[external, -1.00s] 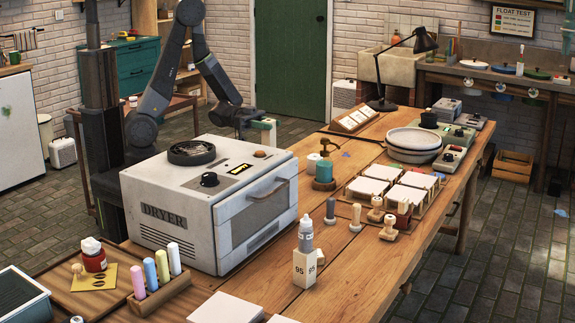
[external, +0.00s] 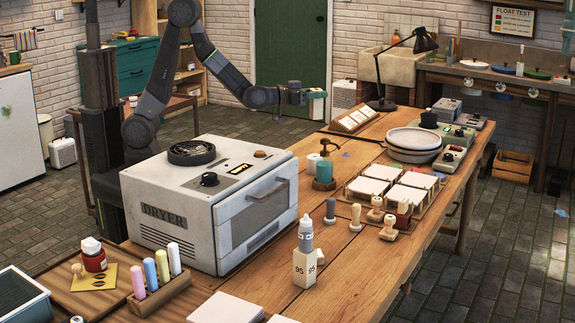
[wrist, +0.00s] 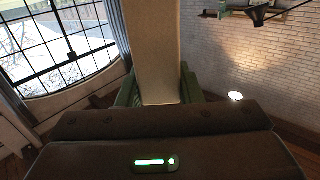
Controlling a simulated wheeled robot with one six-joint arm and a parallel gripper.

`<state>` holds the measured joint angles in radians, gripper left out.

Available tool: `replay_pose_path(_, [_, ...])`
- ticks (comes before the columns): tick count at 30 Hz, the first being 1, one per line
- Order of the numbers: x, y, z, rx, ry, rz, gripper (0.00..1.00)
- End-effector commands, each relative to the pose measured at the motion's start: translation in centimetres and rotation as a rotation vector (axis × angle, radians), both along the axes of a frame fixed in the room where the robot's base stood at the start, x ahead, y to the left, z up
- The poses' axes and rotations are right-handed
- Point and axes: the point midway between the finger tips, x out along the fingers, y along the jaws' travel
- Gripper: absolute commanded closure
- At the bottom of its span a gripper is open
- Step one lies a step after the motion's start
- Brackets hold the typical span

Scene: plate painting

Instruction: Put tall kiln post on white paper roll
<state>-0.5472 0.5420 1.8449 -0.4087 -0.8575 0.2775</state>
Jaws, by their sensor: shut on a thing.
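My gripper (external: 306,96) is raised above the back part of the workbench, to the right of the dryer. It is shut on a pale cream block, which I take to be the tall kiln post (external: 318,104). In the wrist view the post (wrist: 153,45) stands out between the green fingers, touching no other surface that I can see. A pale, whitish roll (external: 175,260) stands in a wooden rack at the front left; I cannot tell whether it is the white paper roll.
The dryer (external: 170,232) stands on the bench below my arm. A teal bottle (external: 324,171), stamps (external: 376,209), a tile tray (external: 388,202), stacked plates (external: 413,141) and a black lamp (external: 421,42) occupy the bench.

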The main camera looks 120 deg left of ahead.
Motion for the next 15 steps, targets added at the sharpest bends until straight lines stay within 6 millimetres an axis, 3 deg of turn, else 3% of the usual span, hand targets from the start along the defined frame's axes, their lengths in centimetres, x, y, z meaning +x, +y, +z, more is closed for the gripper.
replay_pose_path(9, [0.4, 2.2, 0.0, 0.001, 0.0, 0.282, 0.96])
replay_pose_path(15, [-0.2, 3.1, -1.6, 0.001, 0.001, 0.5, 0.96])
